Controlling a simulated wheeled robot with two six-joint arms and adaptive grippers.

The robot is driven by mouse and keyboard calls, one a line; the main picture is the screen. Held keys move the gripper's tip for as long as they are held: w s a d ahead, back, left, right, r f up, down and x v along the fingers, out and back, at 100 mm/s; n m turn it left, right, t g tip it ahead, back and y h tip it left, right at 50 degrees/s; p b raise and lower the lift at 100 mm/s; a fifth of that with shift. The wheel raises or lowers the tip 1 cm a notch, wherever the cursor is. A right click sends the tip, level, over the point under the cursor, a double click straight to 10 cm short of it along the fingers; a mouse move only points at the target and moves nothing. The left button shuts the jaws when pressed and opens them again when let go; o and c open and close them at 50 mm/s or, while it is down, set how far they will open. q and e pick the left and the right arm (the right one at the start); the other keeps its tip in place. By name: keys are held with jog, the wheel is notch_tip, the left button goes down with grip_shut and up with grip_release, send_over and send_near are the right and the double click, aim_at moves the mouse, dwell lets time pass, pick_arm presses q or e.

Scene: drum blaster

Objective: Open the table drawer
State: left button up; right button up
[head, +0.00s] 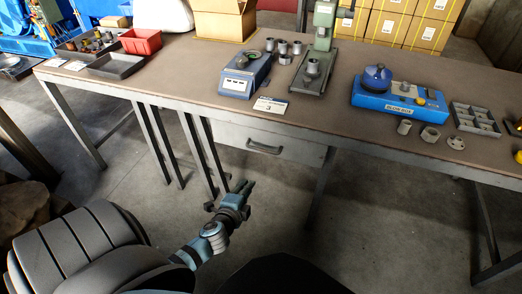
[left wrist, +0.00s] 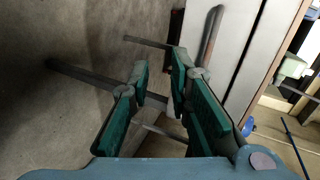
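The table drawer (head: 287,147) is a grey metal front under the tabletop, and it looks closed. Its dark bar handle (head: 263,149) is on the front. In the left wrist view the pale drawer front (left wrist: 232,60) shows at the upper right, with the handle (left wrist: 209,36) along it. My left gripper (head: 246,187) is below and a little left of the handle, apart from it. In the left wrist view my left gripper (left wrist: 160,68) has its green-padded fingers apart with nothing between them. My right gripper is not in view.
The brown-topped table (head: 185,77) carries a blue scale-like device (head: 243,75), a green press (head: 323,30), a blue machine (head: 400,100) and a grey parts tray (head: 476,118). Metal table legs (head: 160,150) stand left of the gripper. The floor before the drawer is clear.

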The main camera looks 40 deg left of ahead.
pick_arm(q)
jog(key=m+t, duration=0.2)
send_near(265, 151)
jog(key=b+x, duration=0.3)
jog(key=x, duration=0.7)
jog(key=shift+w+a+f, duration=0.1)
jog(key=shift+w+a, duration=0.05)
jog(key=shift+w, duration=0.1)
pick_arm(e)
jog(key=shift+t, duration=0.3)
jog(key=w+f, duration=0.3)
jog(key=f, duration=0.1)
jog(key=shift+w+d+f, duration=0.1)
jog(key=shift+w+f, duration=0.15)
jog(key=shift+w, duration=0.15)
pick_arm(q)
grip_shut()
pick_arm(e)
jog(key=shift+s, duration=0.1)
